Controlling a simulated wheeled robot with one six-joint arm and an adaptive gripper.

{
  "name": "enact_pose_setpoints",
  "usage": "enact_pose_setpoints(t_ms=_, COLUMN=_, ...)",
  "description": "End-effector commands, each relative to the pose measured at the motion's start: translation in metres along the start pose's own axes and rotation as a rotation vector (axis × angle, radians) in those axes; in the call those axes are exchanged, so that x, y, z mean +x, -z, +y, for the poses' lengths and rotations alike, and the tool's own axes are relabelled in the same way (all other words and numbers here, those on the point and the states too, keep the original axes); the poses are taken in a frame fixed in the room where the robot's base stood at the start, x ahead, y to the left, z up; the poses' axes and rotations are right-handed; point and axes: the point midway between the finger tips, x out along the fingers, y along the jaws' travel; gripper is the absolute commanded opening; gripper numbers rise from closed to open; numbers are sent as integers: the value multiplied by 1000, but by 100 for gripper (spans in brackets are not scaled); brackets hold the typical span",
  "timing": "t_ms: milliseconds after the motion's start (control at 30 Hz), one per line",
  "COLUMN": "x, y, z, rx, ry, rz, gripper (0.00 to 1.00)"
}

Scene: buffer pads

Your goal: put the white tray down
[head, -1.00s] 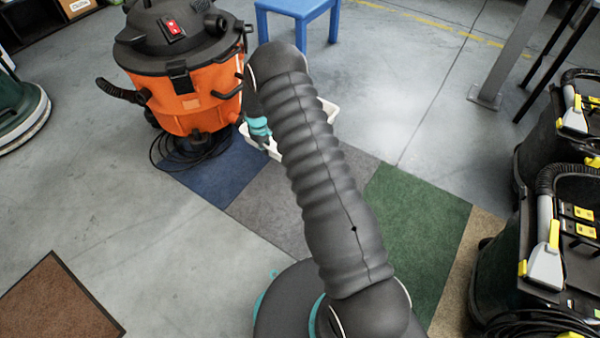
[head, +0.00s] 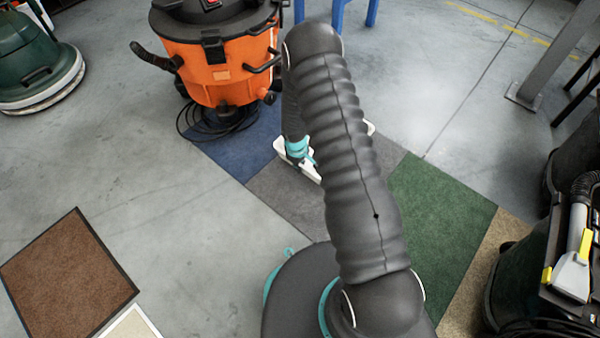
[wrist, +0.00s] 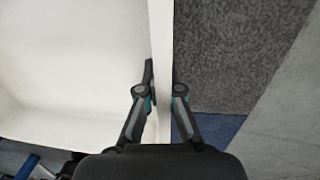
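The white tray (wrist: 75,65) fills the left of the wrist view, seen from above, and looks empty. My gripper (wrist: 162,80) has one finger inside the tray and one outside, both against its side wall. It is shut on that wall. In the head view the tray (head: 283,150) is mostly hidden behind my arm. Only a left corner and a small bit to the right show. My gripper (head: 300,150) is partly hidden there too. The tray is over the grey pad (head: 285,200), and I cannot tell whether it touches it.
A blue pad (head: 230,160) lies left of the grey one and a green pad (head: 440,210) right. An orange vacuum (head: 220,65) with a coiled cable stands behind the blue pad. Black machines (head: 560,250) stand at the right. A brown mat (head: 65,270) lies at front left.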

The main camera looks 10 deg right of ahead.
Motion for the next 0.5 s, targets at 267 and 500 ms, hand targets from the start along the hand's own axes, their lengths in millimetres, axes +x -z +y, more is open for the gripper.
enact_pose_setpoints(t_ms=267, x=35, y=0, z=-4, rx=-1, ry=0, rz=0, gripper=0)
enact_pose_setpoints(t_ms=500, x=38, y=1, z=-4, rx=0, ry=-1, rz=1, gripper=0)
